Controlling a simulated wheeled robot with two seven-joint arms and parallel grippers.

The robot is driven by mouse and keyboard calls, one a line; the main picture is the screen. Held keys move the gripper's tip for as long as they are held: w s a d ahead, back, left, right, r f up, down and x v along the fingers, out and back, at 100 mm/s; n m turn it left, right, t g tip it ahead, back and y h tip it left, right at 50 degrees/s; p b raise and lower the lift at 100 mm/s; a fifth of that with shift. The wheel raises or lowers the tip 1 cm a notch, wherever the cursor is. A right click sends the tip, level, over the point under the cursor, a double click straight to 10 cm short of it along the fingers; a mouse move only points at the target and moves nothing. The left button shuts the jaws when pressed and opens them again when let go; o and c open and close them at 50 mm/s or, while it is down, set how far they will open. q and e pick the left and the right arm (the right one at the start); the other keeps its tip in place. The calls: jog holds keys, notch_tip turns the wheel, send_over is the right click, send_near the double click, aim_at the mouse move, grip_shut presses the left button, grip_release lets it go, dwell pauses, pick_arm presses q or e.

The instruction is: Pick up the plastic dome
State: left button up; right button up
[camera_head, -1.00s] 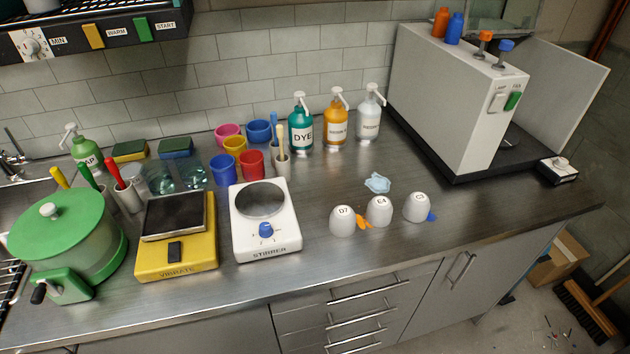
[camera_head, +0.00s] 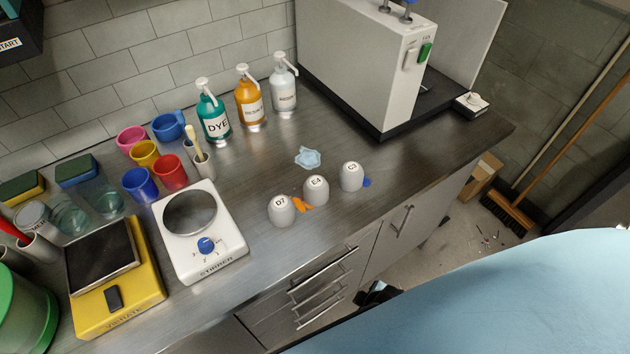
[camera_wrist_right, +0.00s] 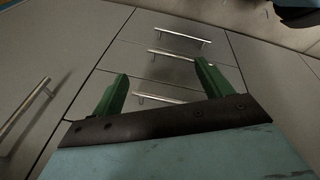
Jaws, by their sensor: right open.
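Three small white domes stand on the steel bench in the head view, labelled D7 (camera_head: 281,211), E4 (camera_head: 316,191) and one at the right whose label is hard to read (camera_head: 351,177). Which of them the task means, I cannot tell. Orange pieces (camera_head: 301,204) lie beside D7 and E4, and a blue piece (camera_head: 367,182) beside the right dome. My right gripper (camera_wrist_right: 160,70) shows in the right wrist view with two green fingers apart and nothing between them, facing drawer fronts. No dome shows in that view. My left gripper is not in view.
A crumpled light blue cloth (camera_head: 308,157) lies behind the domes. A stirrer (camera_head: 222,255) and yellow vibrating plate (camera_head: 154,309) stand left. Pump bottles (camera_head: 249,108) and a large grey machine (camera_head: 352,70) stand behind. Drawer handles (camera_head: 322,270) jut from the bench front.

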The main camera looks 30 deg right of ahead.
jog(key=w+r+n+t+h+p, duration=0.1)
jog(key=w+r+n+p, duration=0.15)
jog(key=r, duration=0.95)
jog(key=w+r+n+t+p, duration=0.1)
jog(key=w+r+t, duration=0.15)
jog(key=r, duration=0.95)
jog(key=n+t, duration=0.6)
jog(key=n, duration=1.6)
send_near(313, 184)
jog(key=d+f, duration=0.1)
jog(key=s+d+f, duration=0.1)
jog(key=shift+s+d+f, duration=0.2)
jog(key=shift+d, duration=0.15)
jog(key=shift+a+r+n+y, duration=0.15)
jog(key=shift+n+y, duration=0.1)
jog(key=shift+n, duration=0.3)
jog(key=shift+a+f+n+y, duration=0.15)
jog(key=shift+n+y, duration=0.1)
jog(key=shift+n, duration=0.25)
jog(key=shift+w+a+r+n, duration=0.1)
jog(key=shift+w+a+n, duration=0.1)
jog(key=shift+n, duration=0.2)
jog(key=x, duration=1.3)
jog(key=shift+w+a+r+b, duration=0.1)
jog(key=shift+w+r+b, duration=0.1)
jog(key=shift+b, duration=0.2)
jog(key=shift+s, duration=0.1)
